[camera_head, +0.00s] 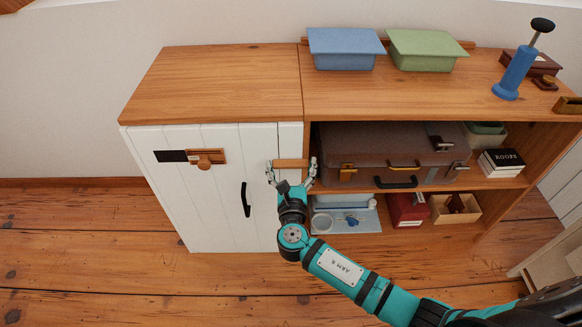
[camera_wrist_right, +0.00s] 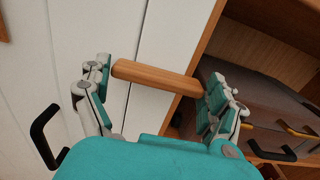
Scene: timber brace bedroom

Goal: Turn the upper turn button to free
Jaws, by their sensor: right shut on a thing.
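The upper turn button (camera_head: 291,163) is a short wooden bar near the top right edge of the white cabinet door (camera_head: 221,200). It lies about level, across the seam between the door and the white strip beside it. My right gripper (camera_head: 291,170) is shut on it, with one finger at each end of the bar. The right wrist view shows the turn button (camera_wrist_right: 157,77) between the teal finger pads, tilted slightly in that picture. My arm hides the front below it, and no lower turn button shows. My left gripper is out of view.
The door has a black handle (camera_head: 245,199) and a wooden latch (camera_head: 206,157) beside a black plate (camera_head: 171,156). Open shelves to the right hold a brown suitcase (camera_head: 365,152) and books (camera_head: 502,163). Blue (camera_head: 345,48) and green (camera_head: 427,50) bins stand on top.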

